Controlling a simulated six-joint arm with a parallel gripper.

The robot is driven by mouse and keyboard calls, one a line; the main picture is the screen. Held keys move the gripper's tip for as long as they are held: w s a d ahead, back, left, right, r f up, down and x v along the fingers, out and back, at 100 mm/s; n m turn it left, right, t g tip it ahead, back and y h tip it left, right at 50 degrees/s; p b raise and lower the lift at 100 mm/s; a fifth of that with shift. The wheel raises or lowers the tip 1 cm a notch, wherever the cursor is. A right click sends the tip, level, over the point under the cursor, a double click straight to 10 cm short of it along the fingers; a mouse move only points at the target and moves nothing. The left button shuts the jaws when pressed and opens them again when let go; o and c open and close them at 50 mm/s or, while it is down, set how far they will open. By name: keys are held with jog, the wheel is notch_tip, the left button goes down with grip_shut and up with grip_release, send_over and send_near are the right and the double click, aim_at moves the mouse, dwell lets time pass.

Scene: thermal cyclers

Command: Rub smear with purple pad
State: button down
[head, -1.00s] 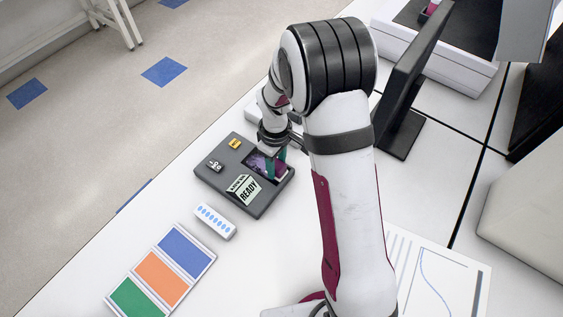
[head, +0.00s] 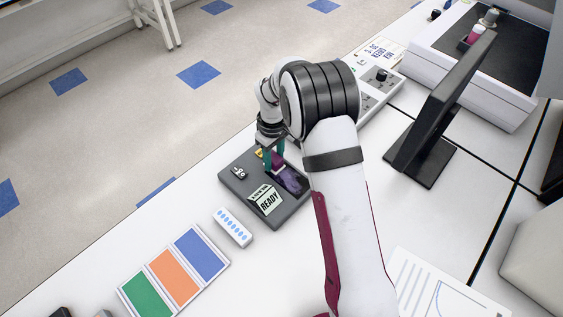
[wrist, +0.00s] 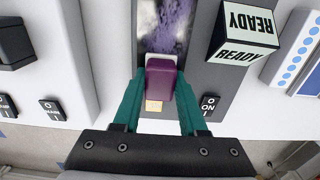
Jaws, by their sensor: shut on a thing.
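My gripper (wrist: 158,100) has its teal fingers shut on a purple pad (wrist: 161,78), which has a pale strip along its edge. The mottled purple smear (wrist: 166,26) lies in a dark recessed window of a grey device (head: 232,180). In the wrist view the pad is at the near end of this window, with the smear beyond it. In the head view my gripper (head: 273,160) is over the device's far edge, near the yellow label, and the smear (head: 291,181) shows beside it. I cannot tell whether the pad touches the surface.
A READY sign (head: 267,201) stands on the device close to the window. An ON switch (wrist: 208,104) is beside my right finger. A white strip with blue dots (head: 232,228) and a colour card (head: 173,271) lie nearby. A black screen (head: 445,105) stands to the right.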

jog(key=shift+s+d, duration=3.8)
jog(key=shift+d, duration=0.05)
jog(key=shift+w+a, duration=3.65)
jog(key=shift+a, duration=0.1)
jog(key=shift+s+d, duration=3.55)
jog(key=shift+s+d+r, duration=0.1)
jog(key=shift+s+d, duration=0.05)
jog(key=shift+d, duration=0.05)
notch_tip(320, 180, up, 8)
jog(key=shift+a, duration=0.1)
